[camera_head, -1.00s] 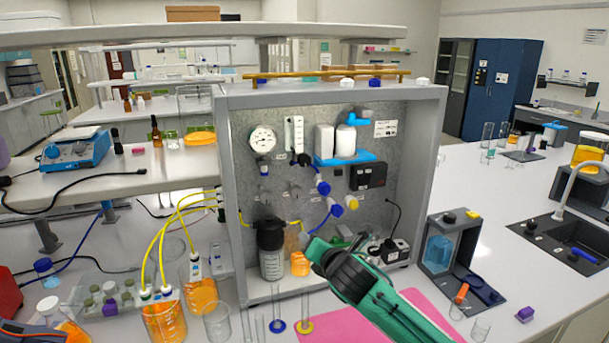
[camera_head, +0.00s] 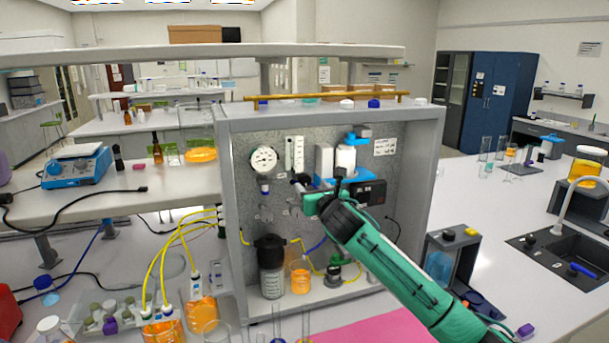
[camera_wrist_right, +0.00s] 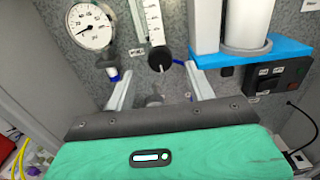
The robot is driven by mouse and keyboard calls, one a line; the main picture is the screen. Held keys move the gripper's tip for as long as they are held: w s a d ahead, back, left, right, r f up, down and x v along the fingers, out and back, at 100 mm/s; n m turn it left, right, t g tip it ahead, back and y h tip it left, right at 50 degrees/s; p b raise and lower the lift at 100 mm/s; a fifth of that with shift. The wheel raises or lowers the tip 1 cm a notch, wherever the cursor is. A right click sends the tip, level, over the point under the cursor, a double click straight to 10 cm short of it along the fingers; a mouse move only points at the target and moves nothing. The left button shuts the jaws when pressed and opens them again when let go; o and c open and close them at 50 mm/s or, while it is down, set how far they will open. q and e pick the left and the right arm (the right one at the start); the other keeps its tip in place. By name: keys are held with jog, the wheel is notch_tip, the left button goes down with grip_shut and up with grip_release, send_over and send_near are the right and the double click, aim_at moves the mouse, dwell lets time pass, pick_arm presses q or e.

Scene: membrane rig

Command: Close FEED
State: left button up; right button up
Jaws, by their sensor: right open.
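The panel of the membrane rig (camera_head: 405,150) carries small valves and labels too small to read, so I cannot tell which is FEED. In the right wrist view a black round knob (camera_wrist_right: 160,60) with a pale pointer mark sits under the flow meter (camera_wrist_right: 153,22). My right gripper (camera_head: 305,192) is in front of the panel. In the wrist view its fingers (camera_wrist_right: 158,72) are open, one on each side below the knob; contact cannot be told. A grey fitting (camera_wrist_right: 153,100) shows lower between the fingers. My left gripper is out of view.
A round gauge (camera_head: 264,160) is left of the flow meter. A blue shelf with white cartridges (camera_head: 345,157) and a black switch box (camera_head: 372,191) are close on the right. A dark-capped canister (camera_head: 271,270) and orange beaker (camera_head: 300,280) stand below.

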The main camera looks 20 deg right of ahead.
aim_at(306, 179)
jog(key=w+p, duration=0.2)
jog(key=w, duration=0.4)
jog(key=shift+a+r, duration=0.1)
jog(key=shift+w, duration=0.65)
jog(key=c, duration=1)
jog(key=shift+o, duration=0.3)
